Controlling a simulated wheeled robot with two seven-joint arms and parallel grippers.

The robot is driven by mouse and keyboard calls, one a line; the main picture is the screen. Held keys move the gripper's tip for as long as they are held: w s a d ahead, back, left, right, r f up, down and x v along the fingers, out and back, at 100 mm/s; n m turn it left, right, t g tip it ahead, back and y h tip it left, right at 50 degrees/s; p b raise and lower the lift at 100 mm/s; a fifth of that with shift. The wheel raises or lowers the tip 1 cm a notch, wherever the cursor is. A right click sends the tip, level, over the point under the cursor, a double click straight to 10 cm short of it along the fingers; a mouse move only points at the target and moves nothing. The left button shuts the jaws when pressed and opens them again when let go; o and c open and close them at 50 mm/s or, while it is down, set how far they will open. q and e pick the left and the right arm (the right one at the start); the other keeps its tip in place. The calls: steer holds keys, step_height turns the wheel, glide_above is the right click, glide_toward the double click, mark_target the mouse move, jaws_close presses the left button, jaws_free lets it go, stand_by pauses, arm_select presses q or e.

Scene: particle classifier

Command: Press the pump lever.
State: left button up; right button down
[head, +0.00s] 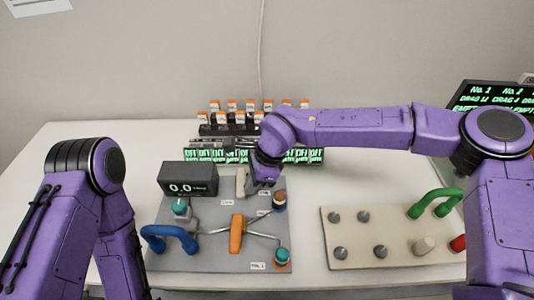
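A grey board (190,258) on the table carries the apparatus. An orange handle (237,233) stands at the middle of thin metal tubes. A pale upright piece (241,183) stands behind it, beside my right gripper; I cannot tell for certain which part is the pump lever. My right gripper (264,183) points down over the back of the board, just right of the pale piece. Its fingers are small and partly hidden by the wrist, so their opening and any contact are unclear. My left arm is at the lower left; its gripper is out of view.
A black display (188,179) reads 0.0. Teal-capped vials (282,255), a blue handle (169,237) and a brown-topped vial (279,200) share the board. A beige pegboard (390,249) with a green handle (435,200) is at right. Orange-capped bottles (250,107) stand behind.

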stand_by(0.5)
steer(key=b+v, duration=0.1)
steer(key=v, duration=0.9)
steer(key=shift+r, duration=0.25)
steer(key=shift+d, duration=0.15)
